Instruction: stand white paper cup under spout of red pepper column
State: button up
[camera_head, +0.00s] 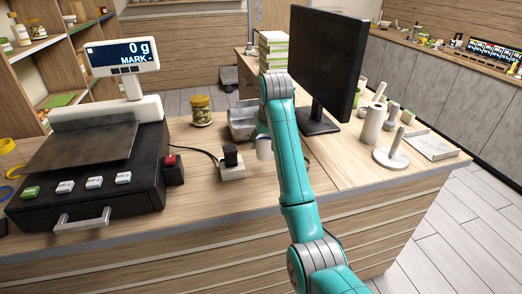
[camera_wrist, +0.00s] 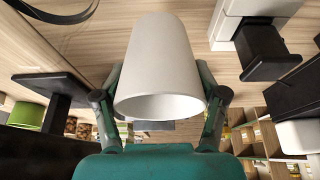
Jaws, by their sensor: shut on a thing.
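The white paper cup (camera_wrist: 158,48) fills the middle of the wrist view, its wide open rim towards the camera and its narrower end away. My gripper (camera_wrist: 160,84) is shut on it, one finger on each side. In the head view, a small part of the cup (camera_head: 264,149) shows beside my teal arm, above the counter between a white socket block and the monitor. My arm hides most of the gripper there. I cannot pick out a red pepper column or its spout in either view.
A white socket block (camera_head: 232,170) with a black plug stands close left of the cup. The monitor (camera_head: 327,60) is close on the right. A jar (camera_head: 201,110), a grey metal object (camera_head: 242,120), a scale (camera_head: 95,160) and a roll holder (camera_head: 391,155) are also on the counter.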

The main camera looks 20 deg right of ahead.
aim_at(264, 152)
jog(key=shift+f, duration=2.3)
jog(key=shift+f, duration=0.2)
jog(key=o, duration=0.8)
jog(key=shift+o, duration=0.2)
jog(key=shift+r, duration=0.15)
